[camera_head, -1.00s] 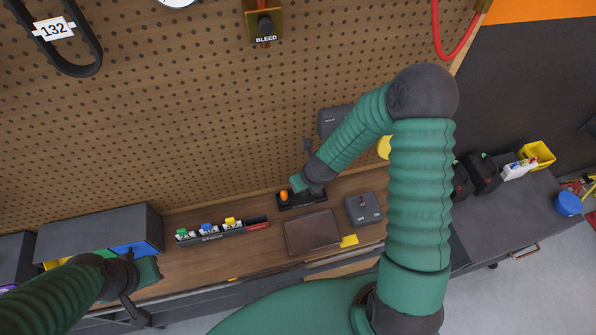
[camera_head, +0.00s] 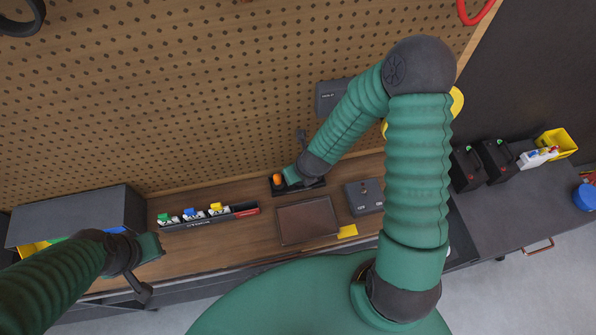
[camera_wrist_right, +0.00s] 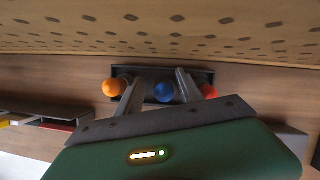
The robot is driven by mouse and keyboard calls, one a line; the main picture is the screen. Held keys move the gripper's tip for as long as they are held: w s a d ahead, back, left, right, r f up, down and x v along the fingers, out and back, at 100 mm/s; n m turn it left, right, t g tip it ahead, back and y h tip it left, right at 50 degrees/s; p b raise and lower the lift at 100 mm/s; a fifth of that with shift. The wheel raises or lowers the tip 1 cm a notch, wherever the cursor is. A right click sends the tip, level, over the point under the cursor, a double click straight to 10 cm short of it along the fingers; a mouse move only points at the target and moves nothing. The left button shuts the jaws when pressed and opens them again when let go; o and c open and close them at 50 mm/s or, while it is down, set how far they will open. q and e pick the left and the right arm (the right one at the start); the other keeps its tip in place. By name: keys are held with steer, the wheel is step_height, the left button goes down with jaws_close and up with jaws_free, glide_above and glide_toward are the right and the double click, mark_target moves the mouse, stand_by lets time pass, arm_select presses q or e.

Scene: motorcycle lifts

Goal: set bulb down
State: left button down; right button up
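A dark holder (camera_head: 314,184) stands at the back of the wooden bench; the right wrist view also shows the holder (camera_wrist_right: 140,71). An orange bulb (camera_wrist_right: 113,87) is at its left end, a blue bulb (camera_wrist_right: 165,91) in the middle and a red-orange bulb (camera_wrist_right: 208,91) at the right. The orange bulb also shows in the head view (camera_head: 277,180). My right gripper (camera_wrist_right: 158,80) has its fingers spread, one on each side of the blue bulb, with a gap at the left finger. My left gripper (camera_head: 160,246) hangs over the bench's left part; its fingers are unclear.
A rack (camera_head: 208,218) with green, blue and yellow items lies left of the holder. A dark square tray (camera_head: 307,221) and a grey box (camera_head: 364,197) are in front and right. A pegboard (camera_head: 200,90) rises close behind. A grey bin unit (camera_head: 80,213) stands at left.

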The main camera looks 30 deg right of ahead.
steer(key=shift+a+r, duration=0.15)
steer(key=shift+a, duration=0.25)
steer(key=shift+r, duration=0.25)
arm_select(q)
steer(key=shift+a+r+p, duration=0.15)
steer(key=shift+r+p, duration=0.4)
steer(key=shift+p, duration=0.05)
steer(key=shift+a+r+p, duration=0.15)
steer(key=shift+r+p, duration=0.4)
steer(key=shift+p, duration=0.05)
arm_select(e)
steer(key=s+r+n, duration=0.3)
steer(key=r+n, duration=0.2)
steer(key=n, duration=0.7)
steer(key=s+a+r+n+g, duration=0.1)
steer(key=s+r+n, duration=0.2)
steer(key=n, duration=0.9)
steer(key=s+r+n, duration=0.3)
steer(key=r+n, duration=0.4)
steer(key=n, duration=0.4)
steer(key=shift+s+a+r+n+g, duration=0.3)
steer(key=shift+s+r+n+g, duration=0.05)
steer(key=shift+s+n+g, duration=0.05)
